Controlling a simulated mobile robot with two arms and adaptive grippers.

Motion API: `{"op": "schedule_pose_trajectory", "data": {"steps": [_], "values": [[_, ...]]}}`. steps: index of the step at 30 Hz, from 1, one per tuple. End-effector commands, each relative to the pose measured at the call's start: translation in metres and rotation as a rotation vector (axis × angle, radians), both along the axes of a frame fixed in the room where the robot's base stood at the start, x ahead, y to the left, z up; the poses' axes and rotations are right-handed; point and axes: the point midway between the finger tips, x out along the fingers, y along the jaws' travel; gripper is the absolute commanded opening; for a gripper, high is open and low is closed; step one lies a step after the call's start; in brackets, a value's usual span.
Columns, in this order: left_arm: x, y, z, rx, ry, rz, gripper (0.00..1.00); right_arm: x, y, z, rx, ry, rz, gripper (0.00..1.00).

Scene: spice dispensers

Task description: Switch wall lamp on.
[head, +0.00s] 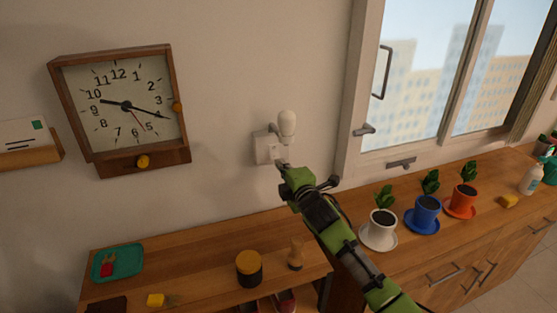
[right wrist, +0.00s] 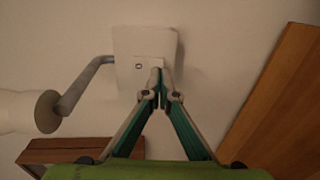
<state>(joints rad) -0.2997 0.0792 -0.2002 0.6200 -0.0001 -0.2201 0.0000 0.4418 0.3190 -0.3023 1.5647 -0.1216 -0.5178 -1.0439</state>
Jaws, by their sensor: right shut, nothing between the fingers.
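The wall lamp is a white rounded shade (head: 286,124) above a pale plate (head: 262,148) on the wall, between the clock and the window. In the right wrist view the plate (right wrist: 143,42) carries a small square switch (right wrist: 139,67), and a grey arm (right wrist: 85,84) leads to the shade (right wrist: 18,111). No glow shows on the shade. My right gripper (head: 283,167) is shut and empty, its tips at the plate's lower part. In the right wrist view the fingertips (right wrist: 160,76) overlap the switch's edge; I cannot tell whether they touch it. My left gripper is not in view.
A wooden clock (head: 120,105) hangs at the left. Below are a wooden counter (head: 205,260), a teal tray (head: 118,262), a yellow-lidded jar (head: 249,268) and a wooden grinder (head: 296,254). Potted plants, including a white pot (head: 381,224), stand under the window (head: 420,80).

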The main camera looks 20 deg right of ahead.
Motion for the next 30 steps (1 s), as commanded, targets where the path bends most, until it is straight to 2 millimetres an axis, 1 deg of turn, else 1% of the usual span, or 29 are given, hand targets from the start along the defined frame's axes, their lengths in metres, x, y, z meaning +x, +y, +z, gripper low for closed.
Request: {"op": "schedule_pose_trajectory", "data": {"steps": [1,3,9,22,26,30], "values": [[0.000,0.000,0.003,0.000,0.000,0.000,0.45,0.007,0.000,0.001,0.001,0.001,-0.001,0.00],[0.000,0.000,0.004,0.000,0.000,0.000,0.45,0.014,0.000,0.000,0.002,0.000,-0.001,0.00],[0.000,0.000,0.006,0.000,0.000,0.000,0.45,0.025,0.000,-0.002,0.001,0.000,-0.001,0.00],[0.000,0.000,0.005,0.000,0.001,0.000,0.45,0.027,0.001,-0.004,0.000,-0.001,-0.001,0.00],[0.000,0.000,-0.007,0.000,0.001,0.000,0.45,0.030,0.001,-0.009,0.003,-0.021,-0.001,0.00],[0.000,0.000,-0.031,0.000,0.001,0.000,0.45,0.034,0.001,-0.015,0.004,-0.071,-0.001,0.00]]}}
